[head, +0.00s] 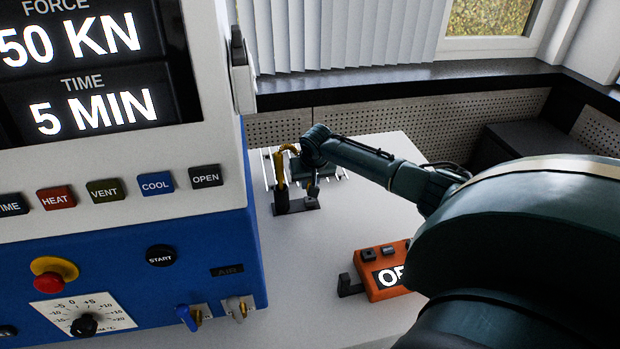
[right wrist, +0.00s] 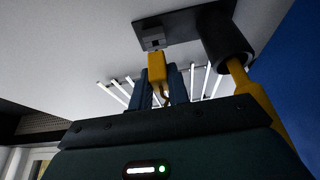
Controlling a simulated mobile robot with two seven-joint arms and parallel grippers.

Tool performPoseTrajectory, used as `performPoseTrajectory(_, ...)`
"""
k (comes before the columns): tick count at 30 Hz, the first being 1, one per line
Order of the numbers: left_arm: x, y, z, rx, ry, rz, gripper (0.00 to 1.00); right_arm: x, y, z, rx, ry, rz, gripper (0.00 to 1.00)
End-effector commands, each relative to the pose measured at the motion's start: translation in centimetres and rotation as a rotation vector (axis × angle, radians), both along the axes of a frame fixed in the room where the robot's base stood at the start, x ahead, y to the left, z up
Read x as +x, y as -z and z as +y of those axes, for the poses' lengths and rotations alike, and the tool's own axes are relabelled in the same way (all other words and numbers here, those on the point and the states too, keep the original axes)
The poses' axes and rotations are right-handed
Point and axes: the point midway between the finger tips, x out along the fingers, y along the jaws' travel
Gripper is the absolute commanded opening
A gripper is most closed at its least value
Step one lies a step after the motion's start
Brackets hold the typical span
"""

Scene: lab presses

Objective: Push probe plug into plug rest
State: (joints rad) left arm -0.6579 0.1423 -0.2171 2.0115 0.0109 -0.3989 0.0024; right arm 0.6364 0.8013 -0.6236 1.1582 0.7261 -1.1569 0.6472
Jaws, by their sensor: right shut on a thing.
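The yellow probe plug (right wrist: 157,68) is between the two fingers of my right gripper (right wrist: 163,84), which is shut on it. The plug's tip points at the small grey plug rest (right wrist: 153,38) on a black base plate. The tip is at or very close to the rest's edge; I cannot tell how far in it is. In the head view the plug rest (head: 311,203) sits just below my right gripper (head: 313,187). The yellow probe (head: 281,165) stands in the black holder beside it; the right wrist view also shows its yellow handle (right wrist: 252,98). My left gripper is not in view.
A rack of white rods (head: 337,174) lies behind the base plate. The blue and white press (head: 190,260) stands close on the left. An orange box (head: 375,290) with a lit display is nearer on the white table (head: 325,270). The table between them is clear.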

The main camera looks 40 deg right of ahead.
Motion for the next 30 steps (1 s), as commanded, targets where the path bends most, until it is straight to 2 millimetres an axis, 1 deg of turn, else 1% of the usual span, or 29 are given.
performPoseTrajectory(6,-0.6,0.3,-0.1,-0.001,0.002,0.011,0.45,0.0,0.1,0.0,0.0,0.0,0.0,0.0)
performPoseTrajectory(17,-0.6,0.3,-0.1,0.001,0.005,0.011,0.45,0.0,0.1,0.0,0.0,0.001,0.0,0.0)
performPoseTrajectory(30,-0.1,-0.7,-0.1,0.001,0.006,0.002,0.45,-0.1,0.1,-0.1,0.001,0.002,0.001,0.0)
